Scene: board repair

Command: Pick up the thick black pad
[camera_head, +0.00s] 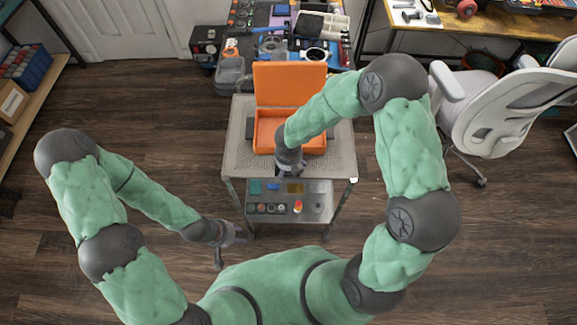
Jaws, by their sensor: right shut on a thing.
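My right gripper (289,170) points down over the front part of the grey perforated cart top (238,165), just in front of the open orange case (263,132). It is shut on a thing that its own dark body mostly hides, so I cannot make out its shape. I cannot pick out the thick black pad for certain. A dark piece (249,128) shows at the left side of the case. My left gripper (232,243) hangs low in front of the cart, to the left, away from the cart top. Its fingers are too small to tell open from shut.
The case's orange lid (290,84) stands upright at the back. The cart's lower shelf (255,214) holds several small parts. A cluttered workbench (280,20) is behind. A white office chair (510,100) stands to the right. The floor on the left is clear.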

